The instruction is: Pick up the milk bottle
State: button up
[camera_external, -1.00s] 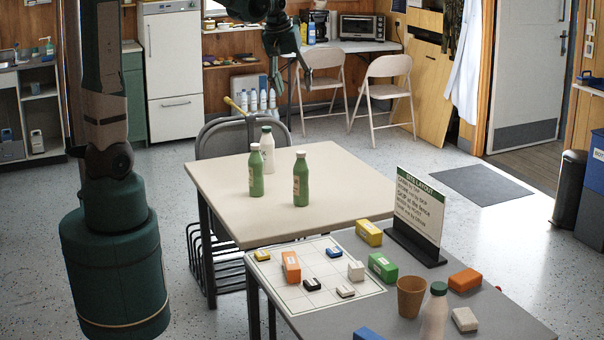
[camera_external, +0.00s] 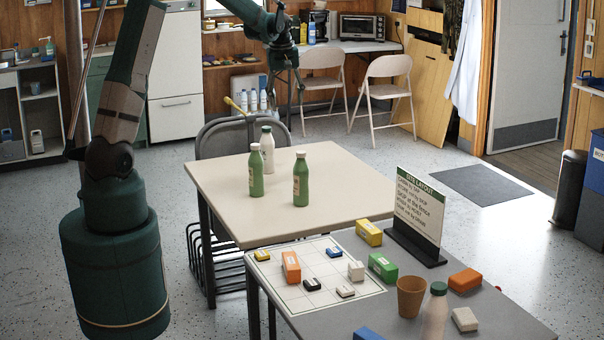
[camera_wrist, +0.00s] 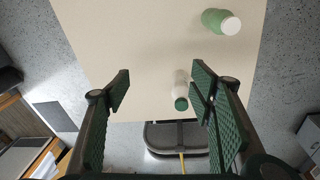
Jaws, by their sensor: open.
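In the wrist view the white bottle (camera_wrist: 181,88) shows between my fingers, close to the right one. My gripper (camera_external: 288,90) is open and empty, above and beyond the table's far edge; it also shows in the wrist view (camera_wrist: 160,88). One green bottle (camera_wrist: 214,19) stands at the upper right there. Another white bottle (camera_external: 434,315) with a green cap stands on the grey table.
A grey chair (camera_external: 222,138) stands at the cream table's far side. The grey table (camera_external: 490,318) in front holds a sign (camera_external: 418,208), a brown cup (camera_external: 410,297) and several colored blocks. The cream table's right part is clear.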

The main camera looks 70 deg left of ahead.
aim_at(267, 142)
jog(key=a+f+n, duration=0.1)
jog(key=a+f, duration=0.3)
jog(key=a, duration=0.1)
jog(key=s+a+f+n+g, duration=0.1)
jog(key=a+f+n, duration=0.1)
jog(key=a+f, duration=0.3)
jog(key=a+f+n, duration=0.1)
jog(key=a+f, duration=0.4)
jog(key=a, duration=0.2)
jog(key=shift+s+h, duration=0.4)
jog(key=shift+f, duration=1.25)
jog(key=shift+d+f, duration=0.1)
jog(key=shift+f, duration=2.55)
jog(key=c, duration=1.2)
